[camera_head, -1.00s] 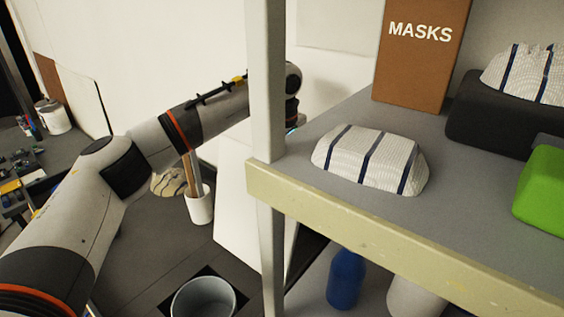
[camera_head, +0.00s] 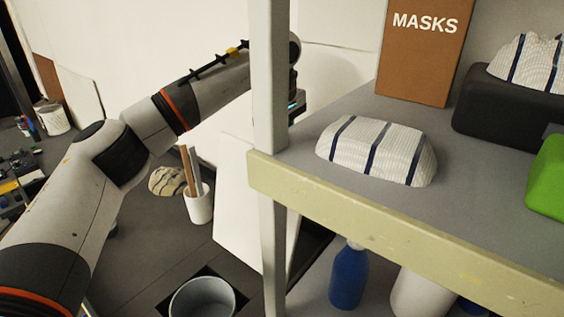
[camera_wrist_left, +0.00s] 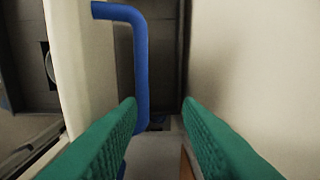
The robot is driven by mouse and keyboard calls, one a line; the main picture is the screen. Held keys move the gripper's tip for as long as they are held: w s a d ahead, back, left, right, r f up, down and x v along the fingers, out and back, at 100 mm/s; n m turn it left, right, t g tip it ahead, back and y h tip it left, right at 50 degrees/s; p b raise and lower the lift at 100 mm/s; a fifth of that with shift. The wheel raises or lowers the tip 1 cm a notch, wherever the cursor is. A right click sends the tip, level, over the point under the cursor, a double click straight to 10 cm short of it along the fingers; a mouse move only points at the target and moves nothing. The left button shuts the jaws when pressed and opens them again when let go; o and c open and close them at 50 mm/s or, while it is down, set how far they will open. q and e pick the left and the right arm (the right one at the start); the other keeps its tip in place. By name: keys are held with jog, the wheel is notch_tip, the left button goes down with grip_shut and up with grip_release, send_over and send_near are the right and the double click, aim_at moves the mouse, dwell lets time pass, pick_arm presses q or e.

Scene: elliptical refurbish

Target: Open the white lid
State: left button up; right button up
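In the left wrist view, a blue bar handle (camera_wrist_left: 141,60) stands out from a pale white panel (camera_wrist_left: 82,60) at the left, which looks like the white lid. My left gripper (camera_wrist_left: 161,103) is open, with its two green ribbed fingers apart. The handle's long bar runs down beside the inner edge of the left fingertip, which partly covers it. I cannot tell whether they touch. A gap separates the bar from the right finger. In the head view, the shelf post hides most of my left gripper, and the blue handle does not show. My right gripper is out of view.
A shelf post (camera_head: 270,90) stands in front of my left wrist. The shelf (camera_head: 300,150) holds a striped cloth bundle (camera_head: 375,150), a MASKS box (camera_head: 425,50) and a green block (camera_head: 548,178). A bucket (camera_head: 202,300) and a white cup (camera_head: 199,205) are below my left arm.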

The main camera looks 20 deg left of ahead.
pick_arm(q)
notch_tip(320, 180, up, 8)
jog(key=b, duration=0.1)
jog(key=shift+s, duration=0.35)
jog(key=shift+s, duration=0.1)
